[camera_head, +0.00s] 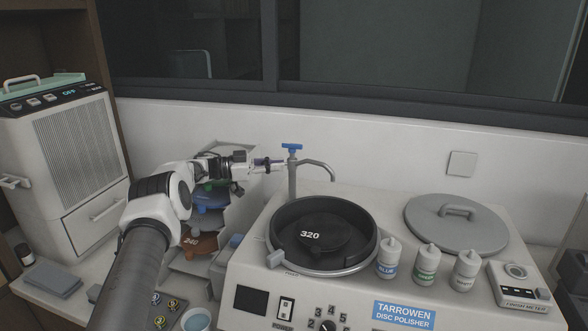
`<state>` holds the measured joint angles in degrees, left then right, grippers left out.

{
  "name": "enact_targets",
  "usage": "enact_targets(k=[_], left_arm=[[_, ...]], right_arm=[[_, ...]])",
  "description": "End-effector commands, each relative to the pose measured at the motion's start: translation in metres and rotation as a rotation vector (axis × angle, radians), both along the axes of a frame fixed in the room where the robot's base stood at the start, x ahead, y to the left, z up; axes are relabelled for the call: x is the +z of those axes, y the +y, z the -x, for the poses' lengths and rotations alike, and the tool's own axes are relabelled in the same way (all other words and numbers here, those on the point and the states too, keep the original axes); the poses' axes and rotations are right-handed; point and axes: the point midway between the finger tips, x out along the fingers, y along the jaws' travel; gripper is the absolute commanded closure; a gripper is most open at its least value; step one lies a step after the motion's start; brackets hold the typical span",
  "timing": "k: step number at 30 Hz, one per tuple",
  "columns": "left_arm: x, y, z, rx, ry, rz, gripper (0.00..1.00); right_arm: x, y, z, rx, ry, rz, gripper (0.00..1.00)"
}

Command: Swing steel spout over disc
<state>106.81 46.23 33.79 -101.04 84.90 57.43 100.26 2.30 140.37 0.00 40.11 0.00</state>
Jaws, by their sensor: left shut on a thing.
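The steel spout (319,163) rises on a post at the back of the polisher, under a blue tap handle (291,147). Its curved arm points right, with the tip bent down near the back right rim of the bowl. The black disc (325,231), marked 320, lies in the round dark bowl (373,234). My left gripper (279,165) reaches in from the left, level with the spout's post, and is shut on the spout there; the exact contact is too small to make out. My right gripper is not in view.
A round grey lid (482,228) lies right of the bowl. Several white bottles (426,263) stand along the bowl's front right. A finish meter (520,284) sits at the right. A rack of coloured discs (203,243) stands behind my left arm. A grey-white unit (72,150) is at the left.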

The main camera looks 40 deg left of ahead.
Motion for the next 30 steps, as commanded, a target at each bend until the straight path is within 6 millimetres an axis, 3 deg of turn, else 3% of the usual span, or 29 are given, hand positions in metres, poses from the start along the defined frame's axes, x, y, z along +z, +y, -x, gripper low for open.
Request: enact_targets(k=[10, 12, 13, 23, 26, 30], left_arm=[[-0.001, 0.001, 0.002, -0.004, 0.001, 0.001, 1.00], [0.000, 0.001, 0.002, -0.003, 0.000, 0.002, 0.70], [0.000, 0.001, 0.002, -0.003, 0.000, 0.002, 0.65], [0.004, 0.001, 0.001, -0.002, -0.003, 0.001, 0.65], [0.018, 0.001, 0.001, -0.001, -0.005, 0.001, 0.65], [0.050, 0.002, 0.002, -0.001, -0.008, 0.001, 0.65]], right_arm=[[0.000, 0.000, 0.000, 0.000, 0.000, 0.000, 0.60], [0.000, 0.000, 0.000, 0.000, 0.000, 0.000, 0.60], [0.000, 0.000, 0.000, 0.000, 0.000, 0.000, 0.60], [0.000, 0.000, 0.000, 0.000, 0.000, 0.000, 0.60], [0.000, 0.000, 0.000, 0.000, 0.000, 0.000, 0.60], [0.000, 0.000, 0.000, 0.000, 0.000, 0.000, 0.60]])
